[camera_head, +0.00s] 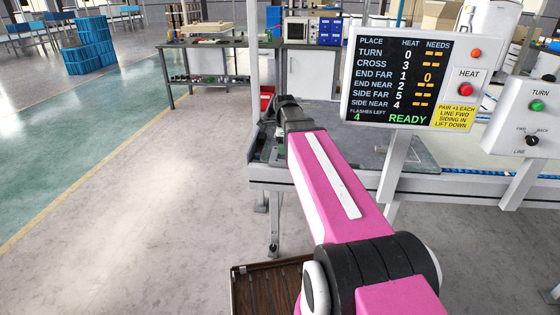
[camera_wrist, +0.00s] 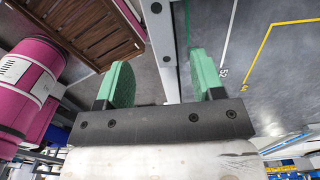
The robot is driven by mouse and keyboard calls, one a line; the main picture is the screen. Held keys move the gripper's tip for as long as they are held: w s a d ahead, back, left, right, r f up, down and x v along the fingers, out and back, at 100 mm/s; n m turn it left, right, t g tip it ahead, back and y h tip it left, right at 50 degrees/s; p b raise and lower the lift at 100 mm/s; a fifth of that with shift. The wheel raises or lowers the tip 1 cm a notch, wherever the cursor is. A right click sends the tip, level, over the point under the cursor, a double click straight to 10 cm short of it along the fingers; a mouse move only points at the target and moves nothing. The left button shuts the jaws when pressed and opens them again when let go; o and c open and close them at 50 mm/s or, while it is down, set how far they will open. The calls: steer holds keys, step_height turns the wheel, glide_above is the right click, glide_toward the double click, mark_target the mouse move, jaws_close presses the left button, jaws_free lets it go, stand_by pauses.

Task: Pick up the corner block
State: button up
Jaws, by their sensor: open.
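I cannot make out a corner block in either view. My gripper (camera_wrist: 162,80) shows in the wrist view with its two green-padded fingers wide apart and nothing held between them. A grey metal beam and the floor show behind the gap. In the head view, my pink arm reaches forward to the left end of a grey-topped bench (camera_head: 343,146). The dark wrist is near that end, and the fingers are mostly hidden there.
A display board (camera_head: 405,80) reads READY, with 4 flashes left and rows of places. A red HEAT button (camera_head: 466,90) and a TURN control box (camera_head: 528,118) stand right. A slatted wooden crate (camera_head: 262,290) is low in front, also in the wrist view (camera_wrist: 80,30). Open floor lies left.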

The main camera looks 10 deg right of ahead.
mark_target(284, 161)
steer(key=shift+w+f, duration=0.1)
steer(key=shift+f, duration=3.75)
jaws_close()
